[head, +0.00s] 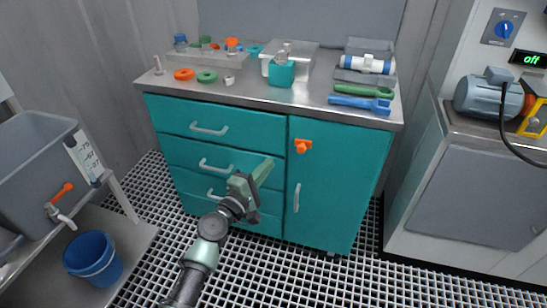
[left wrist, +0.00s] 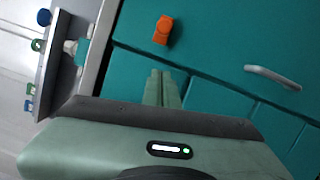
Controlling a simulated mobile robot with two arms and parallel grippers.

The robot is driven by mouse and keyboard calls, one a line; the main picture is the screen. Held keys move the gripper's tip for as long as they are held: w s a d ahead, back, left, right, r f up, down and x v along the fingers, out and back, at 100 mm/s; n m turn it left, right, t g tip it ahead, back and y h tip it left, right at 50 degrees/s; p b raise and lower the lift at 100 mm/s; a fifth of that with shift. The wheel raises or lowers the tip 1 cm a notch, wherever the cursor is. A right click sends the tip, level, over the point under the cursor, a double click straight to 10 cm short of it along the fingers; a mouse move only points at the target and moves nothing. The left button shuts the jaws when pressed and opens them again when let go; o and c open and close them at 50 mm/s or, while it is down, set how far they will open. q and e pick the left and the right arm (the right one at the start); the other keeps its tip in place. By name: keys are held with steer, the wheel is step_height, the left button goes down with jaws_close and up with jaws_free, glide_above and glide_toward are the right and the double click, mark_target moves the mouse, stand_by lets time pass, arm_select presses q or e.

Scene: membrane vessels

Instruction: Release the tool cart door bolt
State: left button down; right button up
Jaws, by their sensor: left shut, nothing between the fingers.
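The teal tool cart (head: 218,122) stands in the middle of the head view. Its door (head: 340,185) is on the right side and looks closed, with a pale vertical handle (head: 297,198). The orange door bolt (head: 302,146) sits near the door's upper left corner. In the left wrist view the bolt (left wrist: 163,30) shows beyond my fingertips and apart from them. My left gripper (head: 267,163) is in front of the cart, below and left of the bolt. Its fingers (left wrist: 163,88) are shut together and empty. My right gripper is not in view.
Drawers with pale handles (head: 210,130) fill the cart's left side. Its top holds blue and green wrenches (head: 360,104), rings and a teal box (head: 281,73). A grey tank (head: 35,155) and blue bucket (head: 92,258) stand left; a pump bench (head: 490,195) stands right. Grated floor lies between.

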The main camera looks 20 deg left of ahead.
arm_select(q)
steer(key=v, duration=0.4)
steer(key=shift+s+a, duration=0.2)
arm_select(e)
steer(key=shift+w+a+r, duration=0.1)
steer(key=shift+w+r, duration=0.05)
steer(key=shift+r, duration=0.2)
